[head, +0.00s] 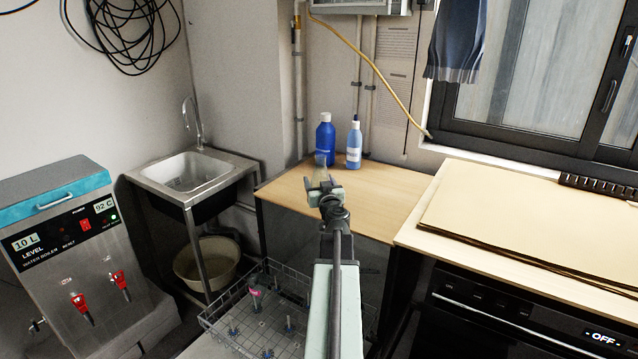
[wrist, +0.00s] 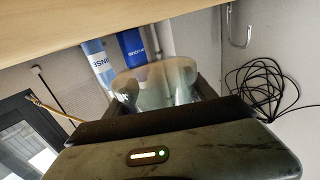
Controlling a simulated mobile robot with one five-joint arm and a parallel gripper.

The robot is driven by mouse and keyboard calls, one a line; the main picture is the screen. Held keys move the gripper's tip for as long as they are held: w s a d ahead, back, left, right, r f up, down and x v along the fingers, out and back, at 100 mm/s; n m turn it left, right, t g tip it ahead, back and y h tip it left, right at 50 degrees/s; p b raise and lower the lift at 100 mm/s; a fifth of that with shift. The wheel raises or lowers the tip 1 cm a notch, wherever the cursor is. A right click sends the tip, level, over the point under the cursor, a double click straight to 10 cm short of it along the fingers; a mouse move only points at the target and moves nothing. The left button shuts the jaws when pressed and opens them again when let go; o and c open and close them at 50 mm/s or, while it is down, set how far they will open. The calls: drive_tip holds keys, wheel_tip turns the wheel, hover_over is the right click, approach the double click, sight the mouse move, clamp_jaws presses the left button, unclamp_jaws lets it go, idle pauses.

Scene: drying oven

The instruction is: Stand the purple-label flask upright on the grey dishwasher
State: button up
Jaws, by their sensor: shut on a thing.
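My gripper (head: 323,187) is shut on a clear glass flask (head: 320,168), which shows faintly above the jaws in the head view. In the wrist view the clear glass (wrist: 160,82) sits between the jaws (wrist: 155,105); I cannot make out a purple label on it. The gripper and flask appear in front of or over the wood-topped unit (head: 285,187), short of the two bottles; the height above the top is hard to judge. This unit has a wire rack in front below it and seems to be the dishwasher.
A blue bottle (head: 325,140) and a blue-white bottle (head: 354,146) stand at the back of the wooden top. The wire rack (head: 215,325) holds a pink-marked item (head: 256,297). A sink (head: 190,172) is left, an oven (head: 500,310) right. Bare wood lies beside the gripper.

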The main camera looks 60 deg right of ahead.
drive_tip(key=shift+f+b, duration=1.95)
drive_tip(key=shift+f, duration=0.35)
drive_tip(key=shift+f, duration=0.2)
drive_tip(key=o, duration=1.7)
drive_tip(key=shift+s, duration=0.1)
drive_tip(key=v, duration=0.7)
drive_tip(key=shift+s+a, duration=0.25)
drive_tip(key=shift+a, duration=0.1)
